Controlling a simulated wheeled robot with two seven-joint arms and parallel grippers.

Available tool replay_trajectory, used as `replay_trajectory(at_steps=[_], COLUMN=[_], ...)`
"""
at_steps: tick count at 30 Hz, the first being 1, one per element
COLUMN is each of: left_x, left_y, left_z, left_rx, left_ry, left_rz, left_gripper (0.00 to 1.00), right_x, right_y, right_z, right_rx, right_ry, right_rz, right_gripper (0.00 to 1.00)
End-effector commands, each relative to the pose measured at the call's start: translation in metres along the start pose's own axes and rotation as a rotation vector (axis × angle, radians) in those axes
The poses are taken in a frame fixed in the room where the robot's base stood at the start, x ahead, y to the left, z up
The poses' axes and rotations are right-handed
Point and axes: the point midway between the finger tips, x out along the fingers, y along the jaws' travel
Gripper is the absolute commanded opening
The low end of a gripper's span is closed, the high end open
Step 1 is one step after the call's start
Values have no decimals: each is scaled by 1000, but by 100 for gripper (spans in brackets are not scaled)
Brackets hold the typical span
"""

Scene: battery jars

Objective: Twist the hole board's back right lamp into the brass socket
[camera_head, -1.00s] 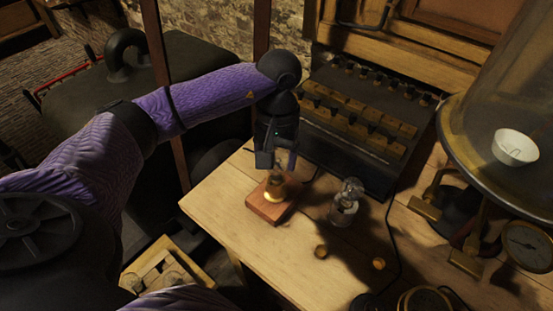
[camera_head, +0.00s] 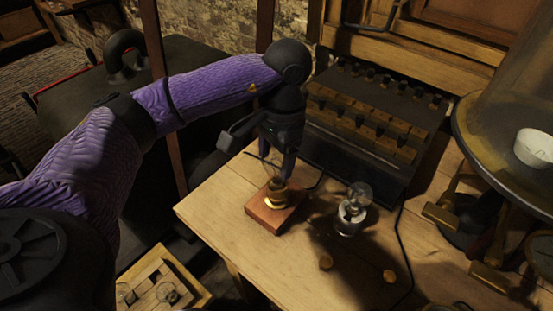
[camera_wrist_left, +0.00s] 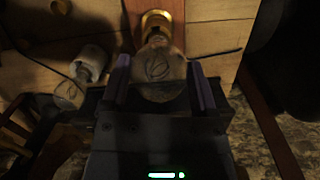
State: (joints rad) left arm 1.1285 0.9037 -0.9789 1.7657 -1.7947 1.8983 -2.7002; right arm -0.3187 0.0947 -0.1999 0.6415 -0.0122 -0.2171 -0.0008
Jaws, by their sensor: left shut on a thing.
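My left gripper (camera_head: 277,168) points down over the brass socket (camera_head: 276,194), which sits on a reddish wooden block (camera_head: 262,214) on the table. It is shut on a clear glass lamp, seen between the two fingers in the left wrist view (camera_wrist_left: 160,70). The lamp's base is at the brass socket's mouth (camera_wrist_left: 155,20); I cannot tell how deep it sits. The hole board (camera_head: 190,275) is at the lower left, low beside the table, with glass lamps (camera_head: 167,292) in its front part. My right gripper is not in view.
A glass bulb on a pale cylinder (camera_head: 350,215) stands right of the block. A dark rack with brass blocks (camera_head: 365,125) is behind. A glass dome (camera_head: 515,100) stands at right. The table's left front is clear.

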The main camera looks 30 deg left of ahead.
Motion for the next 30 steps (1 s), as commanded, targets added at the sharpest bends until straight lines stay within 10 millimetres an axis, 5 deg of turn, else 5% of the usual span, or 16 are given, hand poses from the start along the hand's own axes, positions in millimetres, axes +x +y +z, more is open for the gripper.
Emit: replay_trajectory(at_steps=[7,8,11,18,24,30], left_x=[6,6,7,8,8,8], left_y=[-2,-2,-2,-1,1,2], left_z=[-1,-1,-1,-1,1,2], left_rx=[20,19,19,-15,-441,-617], left_ry=[-1,-1,-1,-2,-1,0], left_rz=[-7,-7,-7,-1,51,71], left_gripper=[6,78,100,100,100,100], right_x=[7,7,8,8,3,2], right_y=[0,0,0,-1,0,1], right_z=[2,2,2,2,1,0], right_rx=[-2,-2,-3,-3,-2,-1], right_ry=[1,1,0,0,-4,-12], right_rz=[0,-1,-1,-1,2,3], right_gripper=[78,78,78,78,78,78])
